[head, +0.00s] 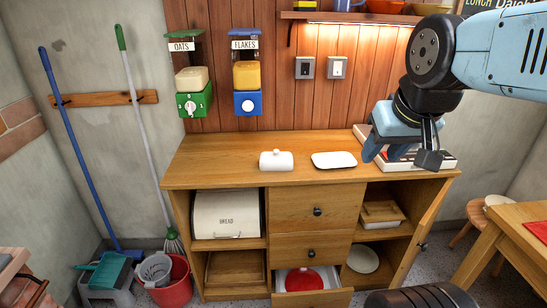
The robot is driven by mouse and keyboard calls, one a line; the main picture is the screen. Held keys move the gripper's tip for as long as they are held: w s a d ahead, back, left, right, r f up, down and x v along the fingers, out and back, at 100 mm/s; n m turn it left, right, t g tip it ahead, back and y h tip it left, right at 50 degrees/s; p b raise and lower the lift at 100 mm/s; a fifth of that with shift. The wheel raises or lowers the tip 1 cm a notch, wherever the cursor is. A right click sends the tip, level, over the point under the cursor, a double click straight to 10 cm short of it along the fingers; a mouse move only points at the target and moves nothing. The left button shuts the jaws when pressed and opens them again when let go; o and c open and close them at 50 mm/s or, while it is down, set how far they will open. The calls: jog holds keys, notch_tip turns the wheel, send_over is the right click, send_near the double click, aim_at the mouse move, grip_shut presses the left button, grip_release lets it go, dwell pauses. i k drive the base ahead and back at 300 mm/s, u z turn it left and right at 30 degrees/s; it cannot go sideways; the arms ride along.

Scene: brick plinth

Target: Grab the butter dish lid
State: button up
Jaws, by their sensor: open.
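The butter dish lid (277,162) is a small white rounded cover with a knob on top. It sits near the front edge of the wooden cabinet top (220,165), left of the middle. A flat white dish (334,160) lies just to its right, apart from it. My gripper (405,158) is open and empty over the right part of the cabinet top. It is to the right of the lid and the dish, well apart from both.
A white and red item (440,161) lies on the cabinet top behind my gripper. Below, the right door (425,215) and a bottom drawer (312,299) stand open. Oats (194,98) and flakes (248,103) dispensers hang on the wall. The left of the cabinet top is clear.

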aim_at(276, 160)
jog(key=k, duration=1.3)
jog(key=u, duration=0.25)
jog(key=i, duration=0.6)
jog(key=u, duration=0.7)
jog(key=i, duration=1)
jog(key=u, duration=0.05)
